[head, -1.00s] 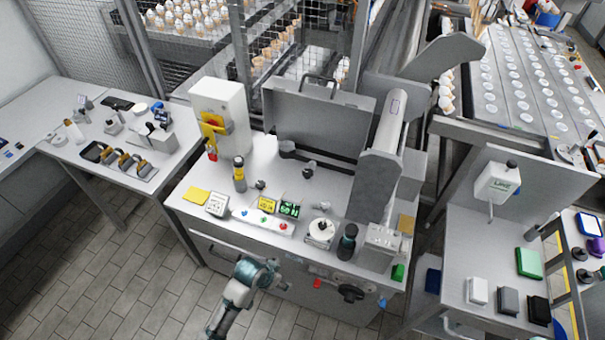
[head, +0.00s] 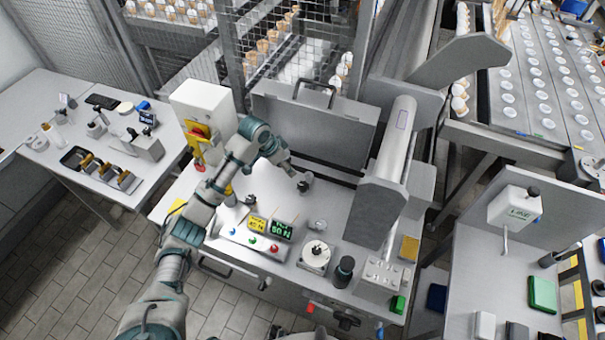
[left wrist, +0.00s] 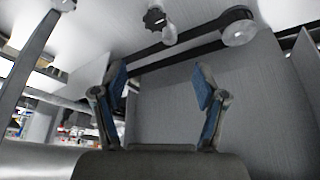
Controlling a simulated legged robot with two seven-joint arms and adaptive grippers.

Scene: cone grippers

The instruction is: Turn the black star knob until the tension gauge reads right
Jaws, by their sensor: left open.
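A black star knob (left wrist: 155,19) shows at the top of the left wrist view, beside a dark belt or bar and ahead of my fingers. In the head view a small dark knob (head: 305,183) stands on the bench near my left gripper (head: 287,166); it looks like the same one. My left gripper also shows in the left wrist view (left wrist: 160,75), open and empty, its two blue-padded fingers apart from the knob. A green-lit display (head: 281,230) stands on the bench; its reading is too small to be sure of. My right gripper is not in view.
A grey hinged cover (head: 312,118) stands behind the knob and a long roller housing (head: 383,190) to its right. A button strip (head: 250,243), a white round dial (head: 316,256) and a black cylinder (head: 344,269) line the front. A white box (head: 205,115) stands left.

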